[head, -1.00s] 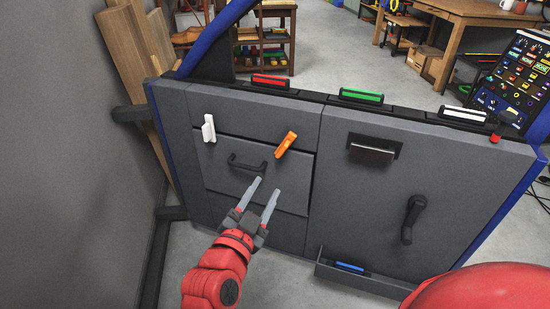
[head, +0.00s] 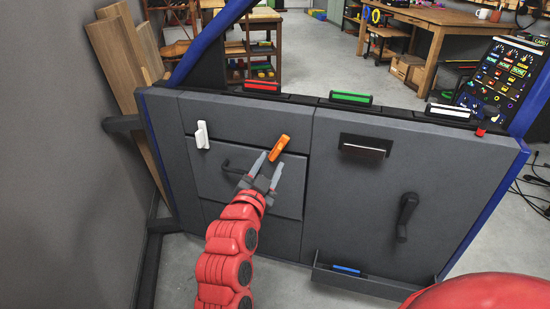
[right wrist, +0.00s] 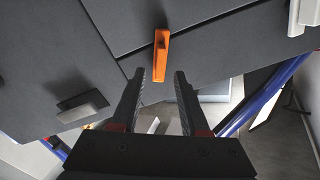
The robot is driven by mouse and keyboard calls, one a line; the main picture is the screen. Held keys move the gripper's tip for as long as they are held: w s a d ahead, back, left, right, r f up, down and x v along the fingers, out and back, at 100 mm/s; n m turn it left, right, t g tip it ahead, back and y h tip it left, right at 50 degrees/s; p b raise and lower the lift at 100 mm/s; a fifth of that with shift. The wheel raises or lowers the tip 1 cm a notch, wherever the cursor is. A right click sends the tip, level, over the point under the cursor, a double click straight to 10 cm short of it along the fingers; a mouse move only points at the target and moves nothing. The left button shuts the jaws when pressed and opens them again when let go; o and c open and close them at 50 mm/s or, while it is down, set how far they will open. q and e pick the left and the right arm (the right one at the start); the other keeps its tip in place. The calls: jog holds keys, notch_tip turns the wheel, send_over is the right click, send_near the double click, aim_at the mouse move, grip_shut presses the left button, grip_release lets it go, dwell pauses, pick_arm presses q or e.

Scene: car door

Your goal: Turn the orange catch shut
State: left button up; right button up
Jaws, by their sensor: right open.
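The orange catch (head: 278,148) sits tilted on the grey car-door panel (head: 350,215), at the top edge of a flap with a black pull handle (head: 228,166). In the right wrist view the orange catch (right wrist: 161,54) stands just beyond the fingertips, roughly centred on the gap. My right gripper (head: 271,160) is open and empty, its fingertips just below the catch. I cannot tell whether they touch it. The right gripper also shows in the wrist view (right wrist: 159,75). My left gripper is out of view.
A white catch (head: 201,135) is left of the orange one. Red (head: 262,87), green (head: 351,97) and white (head: 449,111) bars line the door top. A blue bar (head: 346,269) sits in a low tray.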

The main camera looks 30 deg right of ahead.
aim_at(275, 155)
jog(key=shift+b+x, duration=0.4)
jog(key=shift+x, duration=1.95)
jog(key=shift+c, duration=0.2)
grip_shut()
